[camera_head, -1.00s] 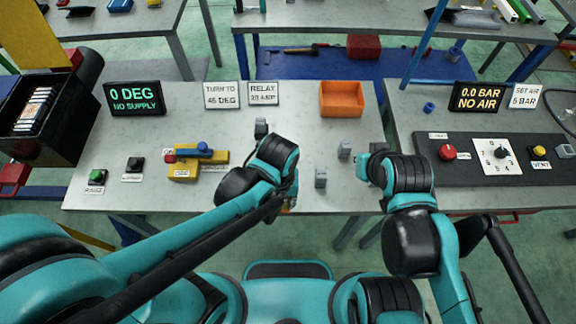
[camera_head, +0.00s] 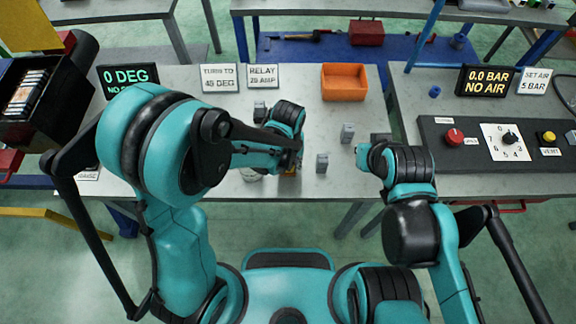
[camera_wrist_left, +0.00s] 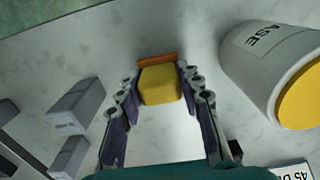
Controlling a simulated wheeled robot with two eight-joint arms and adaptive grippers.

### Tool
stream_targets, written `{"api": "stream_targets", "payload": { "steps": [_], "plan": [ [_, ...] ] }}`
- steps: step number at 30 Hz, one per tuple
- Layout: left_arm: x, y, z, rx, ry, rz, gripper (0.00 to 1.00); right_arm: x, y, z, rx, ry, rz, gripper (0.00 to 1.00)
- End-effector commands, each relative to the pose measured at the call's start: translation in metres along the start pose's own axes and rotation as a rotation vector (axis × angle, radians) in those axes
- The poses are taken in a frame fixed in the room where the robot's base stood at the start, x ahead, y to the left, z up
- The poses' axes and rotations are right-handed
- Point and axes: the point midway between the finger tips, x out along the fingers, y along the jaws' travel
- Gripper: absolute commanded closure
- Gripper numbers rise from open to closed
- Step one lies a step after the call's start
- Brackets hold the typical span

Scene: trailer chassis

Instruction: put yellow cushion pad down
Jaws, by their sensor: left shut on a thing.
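The yellow cushion pad (camera_wrist_left: 160,85) is between the fingertips of my left gripper (camera_wrist_left: 158,92), which is shut on it, in the left wrist view. An orange-brown strip shows along the pad's far edge. In the head view my left gripper (camera_head: 289,168) is low over the front edge of the middle table (camera_head: 225,105), and only a small bit of the pad shows. I cannot tell whether the pad touches the tabletop. My right gripper (camera_head: 364,154) is by the table's right side; its fingers are too hidden to judge.
A white tin with yellow contents (camera_wrist_left: 285,75) stands close beside my left gripper. Grey blocks (camera_wrist_left: 78,105) stand on the other side; some show in the head view (camera_head: 322,162). An orange bin (camera_head: 344,82) is at the back. Clear tabletop lies between bin and blocks.

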Motion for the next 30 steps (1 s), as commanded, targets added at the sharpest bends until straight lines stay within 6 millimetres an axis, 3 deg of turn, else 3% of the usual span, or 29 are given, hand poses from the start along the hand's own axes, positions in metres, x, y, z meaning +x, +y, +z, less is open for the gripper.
{"api": "stream_targets", "payload": {
  "steps": [11,12,14,15,25,30],
  "plan": [
    [0.007,0.0,0.0,0.0,0.0,0.0,0.96,0.004,0.0,0.003,0.0,0.0,0.0,1.0],
    [0.007,0.0,0.0,0.0,0.0,0.0,0.62,0.004,0.0,0.003,0.0,0.0,0.0,1.0],
    [0.006,0.0,0.0,0.0,0.0,0.0,0.46,0.003,0.0,0.002,0.0,0.0,0.0,1.0],
    [0.006,0.0,0.0,0.0,0.0,0.0,0.44,0.003,0.0,0.002,0.0,0.0,0.0,1.0],
    [0.003,0.0,0.0,0.0,0.0,0.0,0.44,0.001,0.0,0.001,0.0,0.0,0.0,1.0],
    [-0.021,0.0,0.0,0.0,0.0,0.0,0.44,-0.006,0.0,-0.005,0.0,0.0,0.0,1.0]
  ]
}}
